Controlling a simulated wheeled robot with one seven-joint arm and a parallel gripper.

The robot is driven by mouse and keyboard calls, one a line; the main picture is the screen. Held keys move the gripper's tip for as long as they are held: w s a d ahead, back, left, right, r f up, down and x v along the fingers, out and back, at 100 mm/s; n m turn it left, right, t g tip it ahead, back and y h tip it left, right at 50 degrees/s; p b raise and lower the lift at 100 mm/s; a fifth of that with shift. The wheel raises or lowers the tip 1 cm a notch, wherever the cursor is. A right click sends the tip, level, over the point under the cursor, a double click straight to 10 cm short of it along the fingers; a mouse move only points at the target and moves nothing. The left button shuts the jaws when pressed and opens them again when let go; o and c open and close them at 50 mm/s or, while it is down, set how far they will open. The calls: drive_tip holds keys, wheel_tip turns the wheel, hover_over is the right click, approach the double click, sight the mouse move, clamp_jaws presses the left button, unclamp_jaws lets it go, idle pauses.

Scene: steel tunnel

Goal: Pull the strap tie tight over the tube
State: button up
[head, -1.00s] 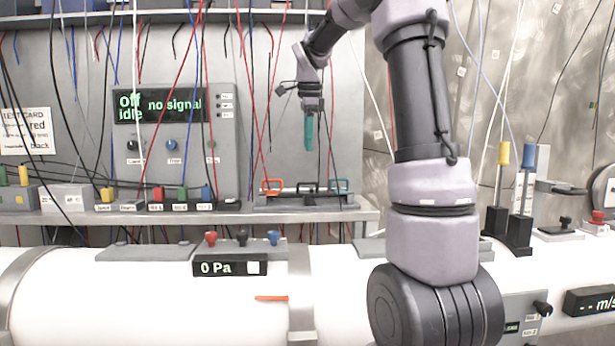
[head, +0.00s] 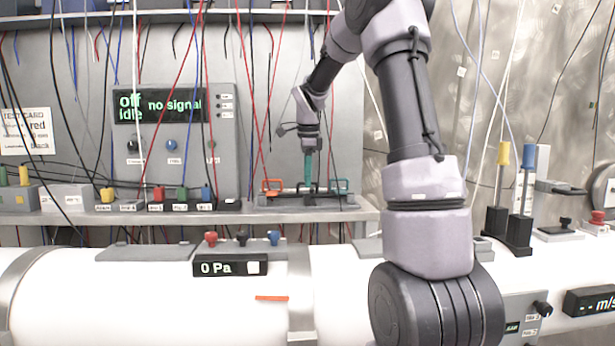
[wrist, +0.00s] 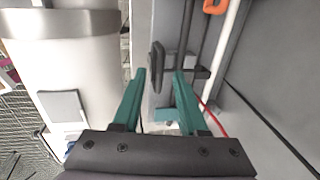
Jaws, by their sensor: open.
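A small rack (head: 290,201) on the shelf carries a thin pale tube (head: 288,191), with an orange loop (head: 272,185), a black loop and a teal loop (head: 341,184) over it. The black loop, which looks like the strap tie, is largely hidden by my gripper in the head view. My gripper (head: 309,170) points down with teal fingers just above the rack's middle. In the wrist view my gripper (wrist: 159,76) is open, and a black upright tab (wrist: 156,66) shows between its fingertips. I cannot tell whether they touch. The orange loop also shows in the wrist view (wrist: 215,5).
A large white pipe (head: 130,290) runs along the front below the shelf (head: 230,216). Hanging wires (head: 265,110) pass close to my gripper. A row of coloured terminals (head: 180,198) stands left of the rack, and the back panel rises close behind.

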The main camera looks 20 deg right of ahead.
clamp_jaws()
idle(1.4)
